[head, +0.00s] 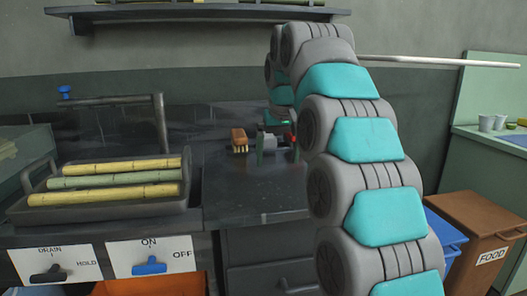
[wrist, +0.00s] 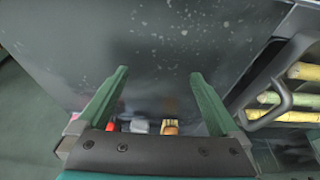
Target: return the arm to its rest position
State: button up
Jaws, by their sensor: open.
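My arm (head: 363,139) rises from the lower right of the head view in grey and teal segments, bends over at the top and reaches down behind. My gripper (head: 276,150) is small there, over the dark counter and partly hidden by the arm. In the wrist view my gripper (wrist: 160,73) has its two green fingers wide apart with nothing held between the tips. A brown brush (head: 239,140) with pale bristles is left of the gripper on the counter; its end (wrist: 171,127) also shows low between the fingers.
A tray (head: 110,215) of sugarcane stalks (head: 115,183) stands left on the counter (head: 265,190). DRAIN/HOLD (head: 50,273) and ON/OFF (head: 150,264) switches are on the front. A shelf (head: 190,14) hangs above. A brown FOOD bin (head: 475,225) and a blue bin (head: 445,235) stand right.

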jog(key=s+d+f+g, duration=0.2)
jog(key=s+f, duration=0.6)
jog(key=s, duration=0.6)
jog(key=s+d+f+m+g, duration=0.1)
jog(key=s+d+f, duration=0.4)
jog(key=s+f, duration=0.4)
jog(key=s+d+f+m+g, duration=0.1)
jog(key=s+d+f, duration=0.3)
jog(key=s+f, duration=0.5)
jog(key=s+g, duration=0.1)
jog(key=s, duration=0.9)
jog(key=shift+s+d+g+h, duration=0.2)
jog(key=shift+s+g+h, duration=0.1)
jog(key=shift+s+h, duration=0.1)
